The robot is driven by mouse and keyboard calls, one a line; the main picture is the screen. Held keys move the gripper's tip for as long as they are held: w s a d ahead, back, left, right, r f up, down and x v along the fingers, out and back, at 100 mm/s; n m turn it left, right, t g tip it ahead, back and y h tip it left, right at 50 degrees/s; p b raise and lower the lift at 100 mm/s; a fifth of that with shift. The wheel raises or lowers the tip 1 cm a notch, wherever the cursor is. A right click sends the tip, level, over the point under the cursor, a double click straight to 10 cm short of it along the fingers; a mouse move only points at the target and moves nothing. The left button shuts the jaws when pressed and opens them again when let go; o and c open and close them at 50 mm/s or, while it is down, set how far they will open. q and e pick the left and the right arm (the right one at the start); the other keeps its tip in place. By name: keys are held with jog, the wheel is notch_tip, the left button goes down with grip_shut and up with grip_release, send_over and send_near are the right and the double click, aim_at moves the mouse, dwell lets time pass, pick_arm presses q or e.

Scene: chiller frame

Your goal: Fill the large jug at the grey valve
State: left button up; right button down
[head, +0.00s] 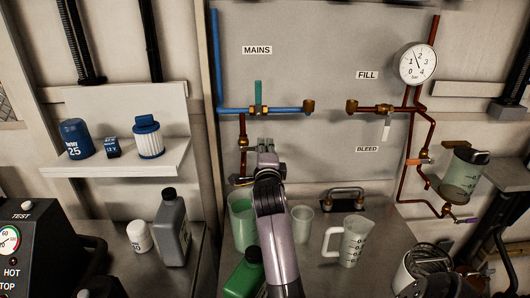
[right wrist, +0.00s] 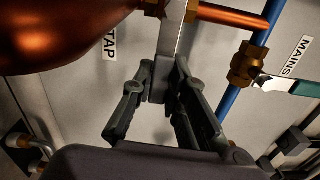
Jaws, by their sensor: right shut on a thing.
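My right gripper (head: 265,147) is at the brass valve (head: 243,142) on the pipe below the blue mains line. In the right wrist view its fingers (right wrist: 165,100) are shut on a grey lever (right wrist: 169,45), next to a label reading TAP. A translucent jug (head: 241,222) with green contents stands below this valve, partly hidden by my arm. A clear jug (head: 353,243) with scale marks and a handle stands to the right; a smaller cup (head: 302,222) is between them. I cannot tell for sure which jug is the large one.
A grey bottle (head: 173,228) and a white tub (head: 139,236) stand at left. A gauge (head: 417,63) and copper pipes are at right. A wall shelf (head: 112,165) holds filters.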

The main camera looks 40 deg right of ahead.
jog(key=shift+f, duration=0.5)
jog(key=c, duration=1.9)
grip_release()
jog(key=o, duration=0.3)
jog(key=shift+r, duration=0.1)
jog(key=shift+r, duration=0.1)
